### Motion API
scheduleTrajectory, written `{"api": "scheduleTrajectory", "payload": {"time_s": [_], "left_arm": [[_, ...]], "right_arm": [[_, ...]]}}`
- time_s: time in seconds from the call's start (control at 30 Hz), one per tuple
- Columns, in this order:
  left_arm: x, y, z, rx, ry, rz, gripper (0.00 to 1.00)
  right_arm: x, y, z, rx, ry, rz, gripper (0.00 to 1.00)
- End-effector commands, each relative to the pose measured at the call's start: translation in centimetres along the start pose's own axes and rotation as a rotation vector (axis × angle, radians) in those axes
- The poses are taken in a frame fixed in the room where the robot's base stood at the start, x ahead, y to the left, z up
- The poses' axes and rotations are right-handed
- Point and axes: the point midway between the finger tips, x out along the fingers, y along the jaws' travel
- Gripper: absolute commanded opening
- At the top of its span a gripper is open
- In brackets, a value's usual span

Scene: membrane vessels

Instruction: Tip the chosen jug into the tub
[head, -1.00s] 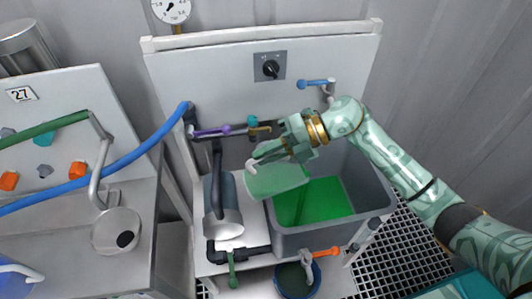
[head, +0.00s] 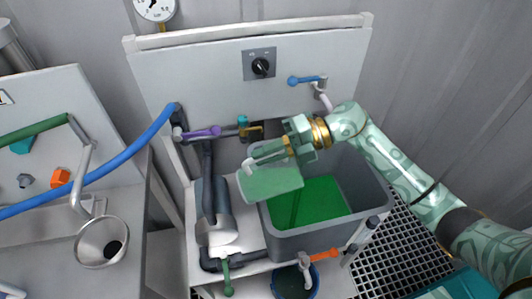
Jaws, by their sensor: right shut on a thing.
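A pale green see-through jug (head: 270,184) is in my right gripper (head: 285,150), which is shut on it near its top. The jug is tilted and hangs over the left part of the grey tub (head: 318,238), with part of it beyond the left rim. Bright green liquid (head: 325,200) lies in the tub. A darker green streak shows just below the jug's right end; I cannot tell if it is a stream of liquid. The jug's mouth is not clear to see. My left gripper is not in view.
A blue hose (head: 120,163) crosses the left side. An orange-handled valve (head: 324,254) sits below the tub's front. Dark grating (head: 405,250) lies to the right.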

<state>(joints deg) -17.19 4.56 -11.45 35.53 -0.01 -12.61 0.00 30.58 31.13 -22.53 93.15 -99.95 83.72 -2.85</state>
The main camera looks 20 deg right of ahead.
Motion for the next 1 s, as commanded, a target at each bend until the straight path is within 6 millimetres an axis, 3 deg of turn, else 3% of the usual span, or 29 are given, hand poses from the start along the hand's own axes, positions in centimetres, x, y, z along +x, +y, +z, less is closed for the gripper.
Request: {"api": "scheduleTrajectory", "payload": {"time_s": [1.0], "left_arm": [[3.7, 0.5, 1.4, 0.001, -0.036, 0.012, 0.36]], "right_arm": [[-3.5, -2.2, 0.1, 0.001, 0.004, 0.171, 0.00]]}}
